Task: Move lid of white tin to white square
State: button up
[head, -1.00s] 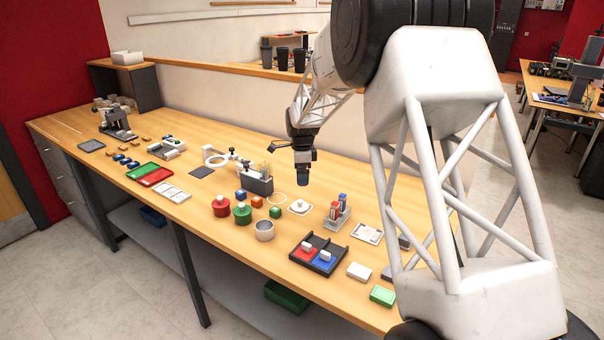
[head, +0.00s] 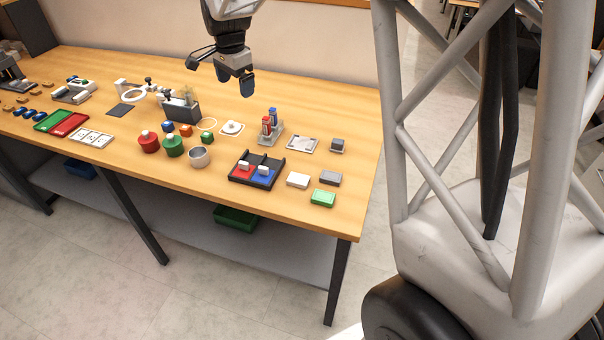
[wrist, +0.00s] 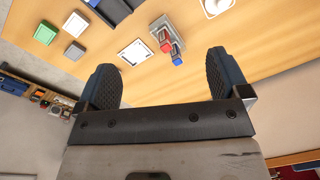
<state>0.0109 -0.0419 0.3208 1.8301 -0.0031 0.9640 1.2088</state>
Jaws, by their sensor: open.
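The white tin (head: 200,158) stands on the bench in the head view, pale grey-white, its top looking open. The white square (head: 232,128) lies behind it to the right. A small round pale piece, seemingly the lid (head: 232,126), sits on the square; it is too small to make out fully. The square also shows at the top edge of the wrist view (wrist: 216,6), partly cut off. My gripper (head: 235,80) hangs in the air above and behind the square, clear of the bench. In the wrist view my gripper (wrist: 162,62) has its fingers wide apart with nothing between them.
A red tin (head: 149,144) and a green tin (head: 173,147) stand left of the white tin. A grey holder (head: 271,134) with red and blue items stands right of the square. A black tray (head: 242,180) lies in front. The bench behind the square is clear.

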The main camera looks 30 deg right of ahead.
jog(key=s+r+n+t, duration=0.1)
jog(key=s+r+n, duration=0.2)
jog(key=s, duration=0.7)
jog(key=s+r+n, duration=0.3)
jog(key=s+n, duration=0.1)
jog(key=s, duration=0.7)
jog(key=s+f+n, duration=0.2)
jog(key=s+n, duration=0.1)
jog(key=s, duration=0.6)
jog(key=s+f+n, duration=0.2)
jog(key=s+n, duration=0.1)
jog(key=s, duration=0.7)
jog(key=shift+s+a+n+t, duration=0.2)
jog(key=shift+n+t, duration=0.2)
